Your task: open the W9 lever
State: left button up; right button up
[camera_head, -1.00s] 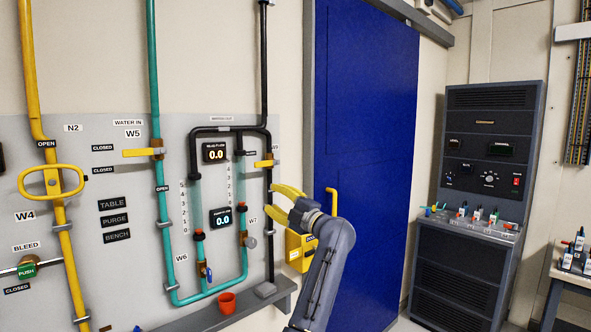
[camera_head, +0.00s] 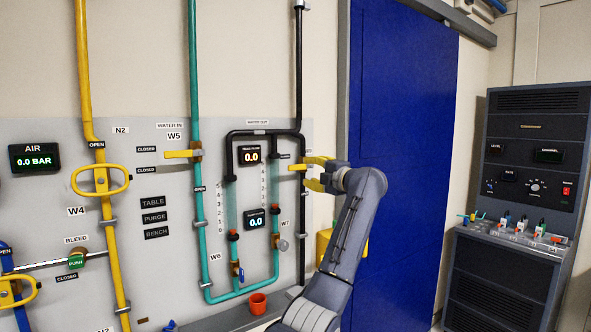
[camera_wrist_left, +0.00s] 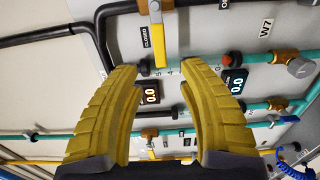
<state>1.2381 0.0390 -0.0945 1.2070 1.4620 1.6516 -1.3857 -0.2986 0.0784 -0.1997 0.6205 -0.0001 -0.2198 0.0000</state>
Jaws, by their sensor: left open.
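A yellow lever (camera_head: 295,168) sits on the black pipe at the right of the panel in the head view, and no W9 tag is readable there. It also shows in the left wrist view (camera_wrist_left: 159,42), beside a CLOSED label and crosswise to the black pipe. My left gripper (camera_head: 309,173) is beside this lever, on its right in the head view. In the left wrist view its yellow fingers (camera_wrist_left: 162,70) are apart, with the lever's free end in line with the gap between them. I cannot tell whether they touch it. My right gripper is not in view.
The W5 lever (camera_head: 178,154) and the yellow W4 handle (camera_head: 100,181) are farther left. Teal tubes and two displays lie just left of the gripper. A red cup (camera_head: 257,304) stands on the ledge below. A blue door (camera_head: 408,150) is behind my arm.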

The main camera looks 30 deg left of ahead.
aim_at(296, 168)
pick_arm(q)
jog(key=x, duration=0.9)
grip_shut()
dwell(0.4)
